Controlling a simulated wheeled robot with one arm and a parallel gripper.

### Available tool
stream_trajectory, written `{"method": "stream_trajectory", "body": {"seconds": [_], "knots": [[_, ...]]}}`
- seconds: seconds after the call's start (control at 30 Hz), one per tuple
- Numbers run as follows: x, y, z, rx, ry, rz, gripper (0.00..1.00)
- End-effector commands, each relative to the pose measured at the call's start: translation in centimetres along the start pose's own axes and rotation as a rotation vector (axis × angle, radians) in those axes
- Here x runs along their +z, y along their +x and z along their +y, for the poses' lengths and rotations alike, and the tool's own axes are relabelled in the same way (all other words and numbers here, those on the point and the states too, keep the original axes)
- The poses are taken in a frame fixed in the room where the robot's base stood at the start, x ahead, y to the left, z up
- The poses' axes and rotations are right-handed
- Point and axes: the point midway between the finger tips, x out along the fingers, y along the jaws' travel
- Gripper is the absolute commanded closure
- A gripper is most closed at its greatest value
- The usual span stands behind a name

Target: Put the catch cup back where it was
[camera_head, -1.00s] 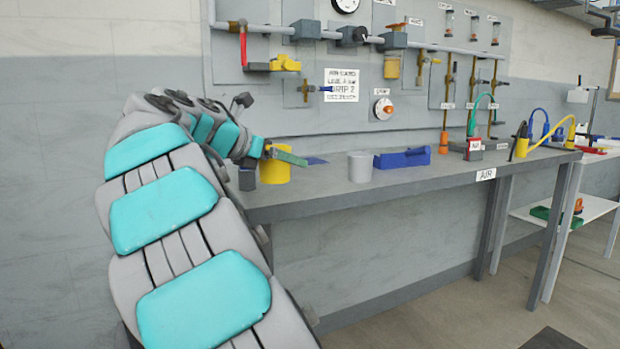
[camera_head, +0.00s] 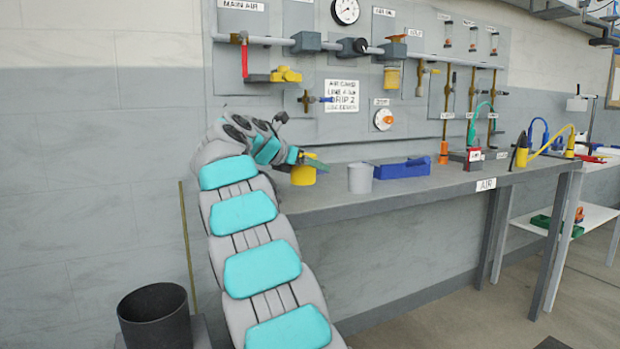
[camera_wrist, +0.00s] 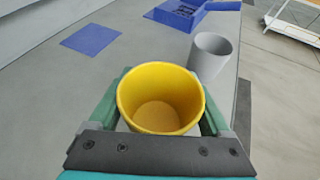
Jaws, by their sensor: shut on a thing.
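A yellow cup (camera_head: 302,177), which I take to be the catch cup, is upright between the green fingers of my gripper (camera_head: 306,163). In the wrist view the cup (camera_wrist: 160,98) is open at the top and looks empty, and my gripper (camera_wrist: 161,108) is shut on it. It is over the left end of the bench; whether its base touches the top is hidden. A flat blue square (camera_wrist: 90,40) lies on the bench, ahead and left of the cup in the wrist view, apart from it.
A grey cup (camera_head: 360,179) stands close to the right of the yellow cup, near the bench's front edge. A blue tray (camera_head: 402,169) is beyond it. The grey bench (camera_head: 440,184) is clear around the blue square. Pipes and valves line the wall panel. A dark bin (camera_head: 155,318) stands at lower left.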

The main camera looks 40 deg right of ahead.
Motion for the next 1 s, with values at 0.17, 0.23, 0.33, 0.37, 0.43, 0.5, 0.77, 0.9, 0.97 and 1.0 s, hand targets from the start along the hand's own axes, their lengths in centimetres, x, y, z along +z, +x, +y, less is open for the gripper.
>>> {"method": "stream_trajectory", "body": {"seconds": [0.17,0.23,0.33,0.37,0.43,0.5,0.77,0.9,0.97,1.0], "knots": [[-1.5,0.5,-0.1,0.001,-0.001,-0.002,0.58],[-2.3,0.8,-0.1,-0.001,0.0,-0.001,0.58],[-3.1,1.2,-0.1,-0.002,-0.001,0.0,0.58],[-3.2,1.2,-0.1,-0.001,-0.001,0.0,0.58],[-3.1,1.2,0.0,0.0,0.0,-0.001,0.58],[-3.1,1.2,0.0,0.0,0.0,-0.001,0.58],[-3.2,1.2,0.0,0.001,0.0,-0.001,0.08],[-3.2,1.2,0.0,0.001,0.0,-0.001,0.0],[-3.2,1.2,0.0,0.001,0.0,-0.001,0.0],[-3.2,1.2,0.0,0.001,0.0,-0.001,0.0]]}}
